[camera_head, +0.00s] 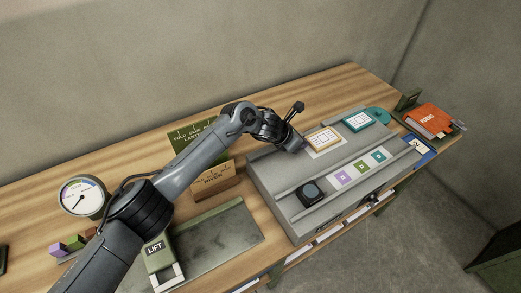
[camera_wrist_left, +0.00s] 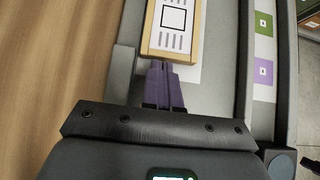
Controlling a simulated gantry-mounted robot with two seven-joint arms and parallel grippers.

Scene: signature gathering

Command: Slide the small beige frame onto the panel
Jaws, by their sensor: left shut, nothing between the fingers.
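The small beige frame (camera_head: 323,138) lies on the raised grey console (camera_head: 268,172), around a white card with a dark square and lines. In the left wrist view the beige frame (camera_wrist_left: 147,30) is at the top centre, partly over a white panel (camera_wrist_left: 190,74) that shows along its right and near sides. My left gripper (camera_head: 303,146) is low over the console at the frame's left end. In the left wrist view its purple fingers (camera_wrist_left: 164,82) are together and empty, with their tips at the frame's near edge; I cannot tell whether they touch. My right gripper is out of view.
A teal frame (camera_head: 358,121) lies farther right on the console. A green sign, a wooden block, a dial (camera_head: 82,196) and an orange folder (camera_head: 428,118) stand around.

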